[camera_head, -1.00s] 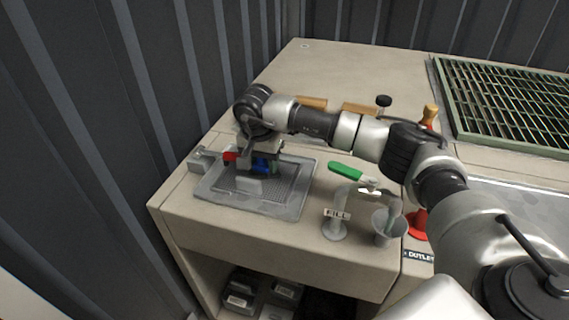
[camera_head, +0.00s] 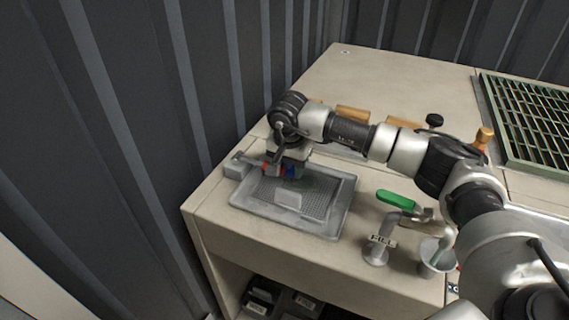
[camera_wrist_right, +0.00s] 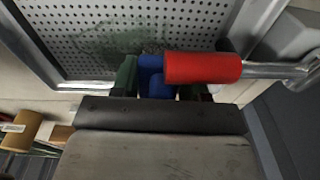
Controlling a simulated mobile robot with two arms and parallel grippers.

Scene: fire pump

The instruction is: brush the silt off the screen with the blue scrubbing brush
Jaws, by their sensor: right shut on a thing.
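The perforated grey screen (camera_head: 318,205) lies in a shallow grey tray (camera_head: 345,215) on the bench; it also shows in the right wrist view (camera_wrist_right: 100,15). A dark greenish silt patch (camera_wrist_right: 120,42) is on the screen, near the gripper. My right gripper (camera_head: 290,168) is over the tray's back left part. It is shut on the blue scrubbing brush (camera_wrist_right: 152,75), which shows between its green finger pads in the wrist view. The brush's bristles are hidden, so I cannot tell whether they touch the screen. My left gripper is not in view.
A red handle (camera_wrist_right: 202,67) on a metal rod is close beside the brush. A corrugated wall rises at left.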

